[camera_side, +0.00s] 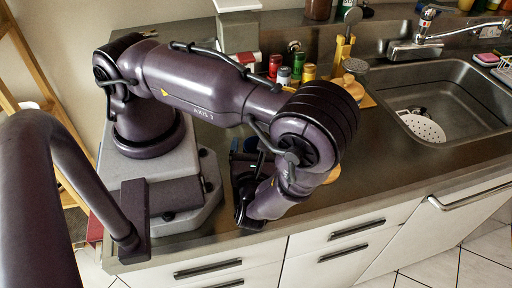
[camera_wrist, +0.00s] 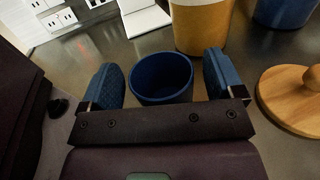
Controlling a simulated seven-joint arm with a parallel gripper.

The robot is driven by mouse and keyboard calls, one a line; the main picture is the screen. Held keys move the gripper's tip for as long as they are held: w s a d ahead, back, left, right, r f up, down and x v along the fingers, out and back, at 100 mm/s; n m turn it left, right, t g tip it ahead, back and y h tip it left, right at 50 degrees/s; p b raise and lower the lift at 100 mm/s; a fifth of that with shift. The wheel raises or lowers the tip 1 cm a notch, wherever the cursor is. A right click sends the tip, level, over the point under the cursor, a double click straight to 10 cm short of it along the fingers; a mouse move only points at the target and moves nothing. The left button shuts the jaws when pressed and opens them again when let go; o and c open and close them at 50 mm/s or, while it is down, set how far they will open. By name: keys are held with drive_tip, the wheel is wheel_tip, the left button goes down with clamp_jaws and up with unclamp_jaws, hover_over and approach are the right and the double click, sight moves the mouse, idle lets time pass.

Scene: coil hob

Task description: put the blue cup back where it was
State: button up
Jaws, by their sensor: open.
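The blue cup (camera_wrist: 160,82) stands upright in the wrist view, with its open mouth showing and nothing seen inside. My gripper (camera_wrist: 163,88) is open, with one blue finger pad on each side of the cup. A gap shows between the cup and each pad, so the jaws do not appear to close on it. In the side view my wrist and forearm bend down over the counter near its front edge, and the cup cannot be made out clearly there.
A yellow-orange container (camera_wrist: 200,25) stands just behind the cup, with a larger blue vessel (camera_wrist: 285,10) at the top right. A round wooden lid (camera_wrist: 292,100) lies to the right. In the side view, spice jars (camera_side: 284,75) stand farther back and a sink (camera_side: 440,100) is at right.

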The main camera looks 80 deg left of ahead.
drive_tip(key=v, duration=1.2)
drive_tip(key=shift+r, duration=0.1)
drive_tip(key=w+a+r+n+g+h, duration=0.1)
drive_tip(key=w+r+n+g+h, duration=0.25)
drive_tip(key=r+n+h, duration=0.35)
drive_tip(key=w+a+r+n+g+h, duration=0.25)
drive_tip(key=r+n+g, duration=0.3)
drive_tip(key=r, duration=0.45)
drive_tip(key=s+a+r+n+t+h, duration=0.1)
drive_tip(key=a+r+n+t+h, duration=0.2)
drive_tip(key=r, duration=0.4)
drive_tip(key=s+a+r+n+t+h, duration=0.2)
drive_tip(key=a+r+n+t+h, duration=0.1)
drive_tip(key=r+n+t, duration=0.3)
drive_tip(key=shift+r+h, duration=0.75)
drive_tip(key=shift+h, duration=0.1)
